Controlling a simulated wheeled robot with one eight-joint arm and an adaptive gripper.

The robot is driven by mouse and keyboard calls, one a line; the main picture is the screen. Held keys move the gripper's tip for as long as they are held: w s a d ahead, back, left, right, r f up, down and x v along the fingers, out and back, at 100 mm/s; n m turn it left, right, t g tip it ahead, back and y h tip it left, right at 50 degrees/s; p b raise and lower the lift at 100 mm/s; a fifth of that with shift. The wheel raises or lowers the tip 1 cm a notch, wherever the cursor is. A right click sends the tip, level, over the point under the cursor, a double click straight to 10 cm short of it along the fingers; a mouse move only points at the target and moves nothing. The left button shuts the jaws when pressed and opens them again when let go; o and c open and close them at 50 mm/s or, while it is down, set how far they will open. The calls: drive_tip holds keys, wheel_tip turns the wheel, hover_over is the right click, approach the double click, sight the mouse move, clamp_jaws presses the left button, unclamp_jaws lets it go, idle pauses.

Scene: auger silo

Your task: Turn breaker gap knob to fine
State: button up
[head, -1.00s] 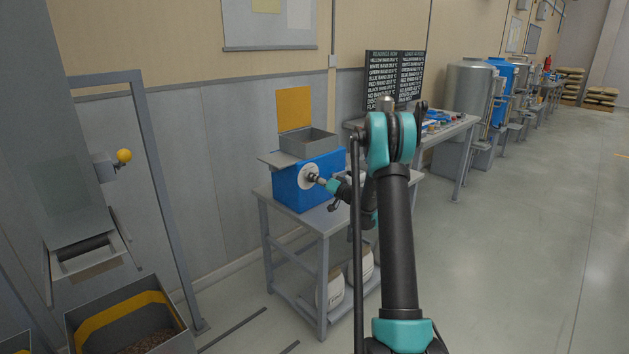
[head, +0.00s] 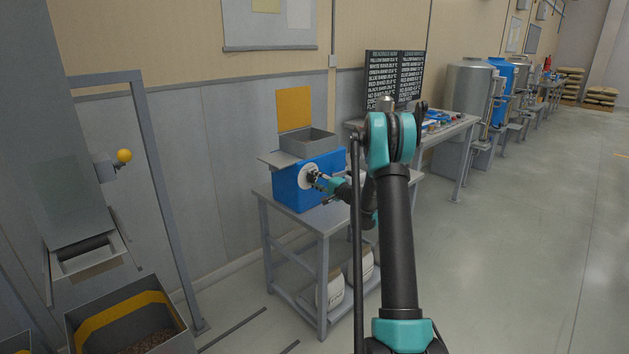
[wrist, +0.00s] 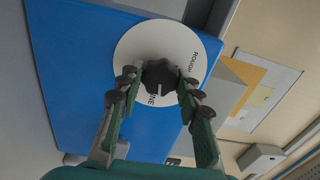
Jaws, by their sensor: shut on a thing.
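The breaker gap knob (wrist: 160,76) is dark, with a pale pointer mark on its lower side. It sits at the centre of a white round dial (wrist: 135,45) on the blue breaker housing (wrist: 75,80). The dial reads "ROUGH" at right; at the bottom the letters "NE" show and the rest of that word is hidden. The pointer mark faces down, close to those letters. My gripper (wrist: 158,79) is shut on the knob, one finger on each side. In the head view my gripper (head: 318,179) is at the dial (head: 307,175), and the knob is mostly hidden.
The blue breaker (head: 290,187) stands on a grey metal table (head: 325,222), with an open grey hopper (head: 309,142) on top. A readings board (head: 394,78) stands behind, to the right. A bin (head: 82,309) is at lower left. The floor to the right (head: 530,240) is clear.

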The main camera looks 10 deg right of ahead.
drive_tip(key=shift+m, duration=1)
drive_tip(key=o, duration=1.2)
drive_tip(key=shift+c, duration=0.2)
drive_tip(key=v, duration=1.2)
